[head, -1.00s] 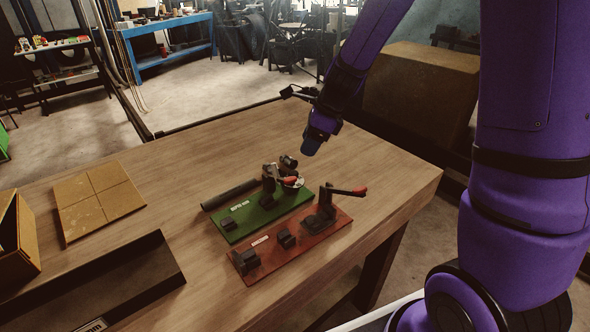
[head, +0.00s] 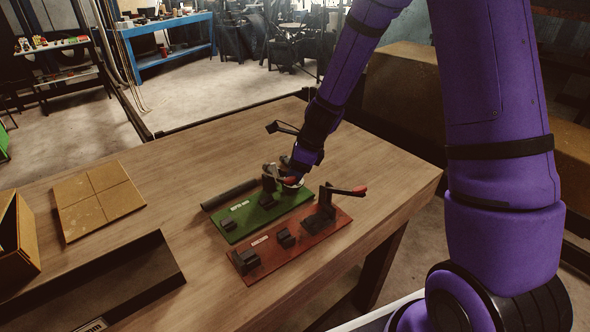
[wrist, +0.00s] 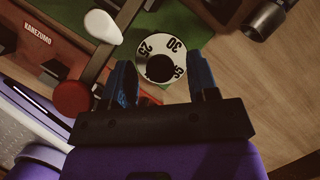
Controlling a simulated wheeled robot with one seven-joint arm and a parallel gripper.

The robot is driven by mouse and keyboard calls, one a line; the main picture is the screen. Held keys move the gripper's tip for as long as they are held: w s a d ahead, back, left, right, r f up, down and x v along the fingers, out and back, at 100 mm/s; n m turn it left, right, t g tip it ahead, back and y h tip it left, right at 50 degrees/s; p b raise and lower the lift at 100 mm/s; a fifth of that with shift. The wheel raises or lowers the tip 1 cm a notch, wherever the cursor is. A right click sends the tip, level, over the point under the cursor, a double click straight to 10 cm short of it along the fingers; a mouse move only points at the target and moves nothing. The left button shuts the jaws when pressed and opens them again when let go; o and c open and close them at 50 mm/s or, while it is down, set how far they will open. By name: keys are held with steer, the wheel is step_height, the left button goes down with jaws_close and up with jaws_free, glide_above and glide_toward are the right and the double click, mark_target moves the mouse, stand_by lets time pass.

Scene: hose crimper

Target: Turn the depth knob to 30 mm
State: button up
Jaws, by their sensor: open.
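The depth knob shows in the wrist view as a pale round dial (wrist: 152,49) marked 25, 30 and 35, with a dark round centre. Its 30 mark is at the upper right. My gripper (wrist: 163,76) is open, its two blue fingers on either side of the dial's lower part, with nothing held between them. I cannot tell whether they touch it. In the head view my gripper (head: 294,175) is low over the right end of the green plate (head: 244,224), and the knob is mostly hidden behind it.
A red-tipped lever (wrist: 72,98) and a white-tipped lever (wrist: 103,26) lie close left of my gripper. A dark tray (head: 100,285) and a tiled board (head: 97,200) lie left. The table's right side is clear.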

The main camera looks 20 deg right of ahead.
steer(key=c, duration=0.9)
steer(key=shift+n, duration=0.4)
steer(key=n+g, duration=0.1)
steer(key=n, duration=0.2)
steer(key=shift+w+n+g, duration=0.1)
steer(key=shift+n+g, duration=0.2)
steer(key=shift+n, duration=0.1)
steer(key=n+g, duration=0.1)
steer(key=n, duration=0.3)
steer(key=shift+w+g, duration=0.1)
steer(key=shift+g, duration=0.3)
steer(key=n+g, duration=0.1)
steer(key=n, duration=0.4)
steer(key=shift+w+h, duration=0.1)
steer(key=shift+h, duration=0.2)
steer(key=n+g+h, duration=0.1)
steer(key=n, duration=0.3)
steer(key=shift+a, duration=0.1)
steer(key=shift+n+g, duration=0.3)
